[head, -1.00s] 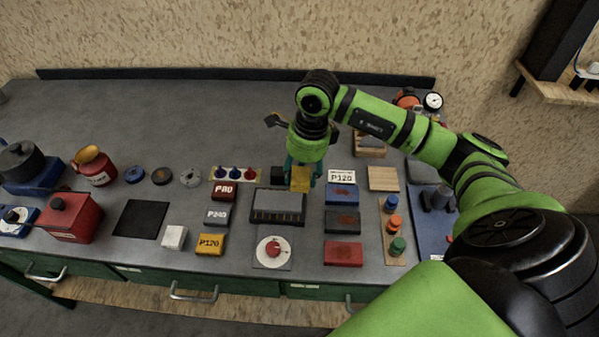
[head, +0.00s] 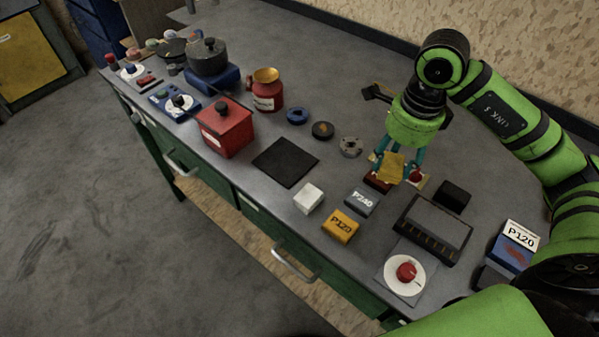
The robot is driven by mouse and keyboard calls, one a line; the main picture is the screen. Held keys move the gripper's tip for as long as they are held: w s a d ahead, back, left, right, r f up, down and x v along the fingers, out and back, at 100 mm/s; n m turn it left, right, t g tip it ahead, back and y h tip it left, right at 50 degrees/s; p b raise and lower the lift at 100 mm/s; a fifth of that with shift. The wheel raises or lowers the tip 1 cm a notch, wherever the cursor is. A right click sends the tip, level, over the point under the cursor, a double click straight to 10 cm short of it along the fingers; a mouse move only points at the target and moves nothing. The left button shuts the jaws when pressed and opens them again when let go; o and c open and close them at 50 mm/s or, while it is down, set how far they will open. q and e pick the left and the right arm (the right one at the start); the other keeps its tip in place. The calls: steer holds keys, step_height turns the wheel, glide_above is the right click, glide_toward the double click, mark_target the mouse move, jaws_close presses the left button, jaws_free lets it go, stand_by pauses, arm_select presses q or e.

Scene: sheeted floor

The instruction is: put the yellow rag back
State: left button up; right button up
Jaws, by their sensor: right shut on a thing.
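The yellow rag (head: 391,168) is in my right gripper (head: 393,174), whose teal fingers are shut on it. It hangs above the bench, in front of a red block (head: 376,182) and a pale strip with coloured knobs (head: 421,183), and hides part of both. I cannot tell whether the rag touches the block. My left gripper is not in view.
On the bench are a grey tray (head: 436,226), a yellow P120 block (head: 340,225), a grey P240 block (head: 361,201), a white block (head: 308,197), a red box (head: 224,128) and a red can (head: 267,92). A black mat (head: 286,162) is bare.

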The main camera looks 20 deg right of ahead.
steer(key=shift+w+a+f, duration=0.1)
steer(key=shift+w+a, duration=0.1)
steer(key=shift+a, duration=0.05)
steer(key=p, duration=0.4)
glide_above(332, 175)
steer(key=f, duration=0.6)
steer(key=shift+s+d, duration=0.25)
steer(key=shift+s, duration=0.05)
steer(key=shift+w+a+f, duration=0.1)
steer(key=shift+w+f, duration=0.15)
steer(key=shift+f, duration=0.05)
step_height(332, 175, down, 4)
steer(key=shift+r+p, duration=0.15)
steer(key=shift+p, duration=0.65)
steer(key=shift+f, duration=0.2)
steer(key=shift+f, duration=0.1)
steer(key=shift+f+b, duration=0.15)
steer(key=shift+b, duration=0.15)
steer(key=o, duration=1.1)
